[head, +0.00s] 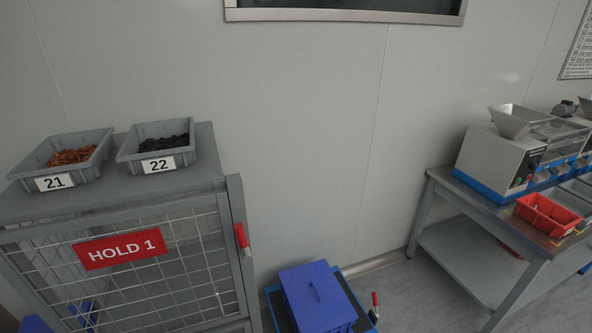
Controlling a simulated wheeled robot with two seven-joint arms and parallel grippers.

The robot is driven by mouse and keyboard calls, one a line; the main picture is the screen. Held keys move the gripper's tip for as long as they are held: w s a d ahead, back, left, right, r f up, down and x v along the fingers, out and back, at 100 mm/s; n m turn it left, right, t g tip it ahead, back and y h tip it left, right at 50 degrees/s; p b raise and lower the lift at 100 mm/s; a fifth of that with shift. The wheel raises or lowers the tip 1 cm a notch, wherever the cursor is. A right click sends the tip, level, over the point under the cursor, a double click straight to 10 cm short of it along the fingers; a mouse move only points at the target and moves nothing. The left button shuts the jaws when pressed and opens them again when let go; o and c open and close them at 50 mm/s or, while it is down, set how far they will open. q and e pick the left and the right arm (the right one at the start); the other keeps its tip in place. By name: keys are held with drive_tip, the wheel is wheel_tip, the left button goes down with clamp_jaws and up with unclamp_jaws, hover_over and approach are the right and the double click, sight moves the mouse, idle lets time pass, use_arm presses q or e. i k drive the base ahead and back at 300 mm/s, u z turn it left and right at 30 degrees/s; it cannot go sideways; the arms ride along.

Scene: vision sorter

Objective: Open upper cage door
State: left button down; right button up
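The cage (119,201) stands at the left of the head view, with a grey frame. Its upper door (190,266) is a wire mesh panel with a red "HOLD 1" sign (120,248). The door looks shut against the frame. A red handle (241,236) sits at the upper right of the door, by the right post. Blue items (84,313) show through the mesh, low at the left. The cage's lower part is cut off by the picture's bottom edge. Neither gripper shows in the head view.
Grey bins 21 (88,143) and 22 (192,157) stand on the cage top. A table (468,202) with a machine (500,160) and red bin (546,216) stands at right. Floor between is partly clear.

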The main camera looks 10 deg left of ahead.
sight(95, 254)
drive_tip(key=u, duration=1)
drive_tip(key=k, duration=0.3)
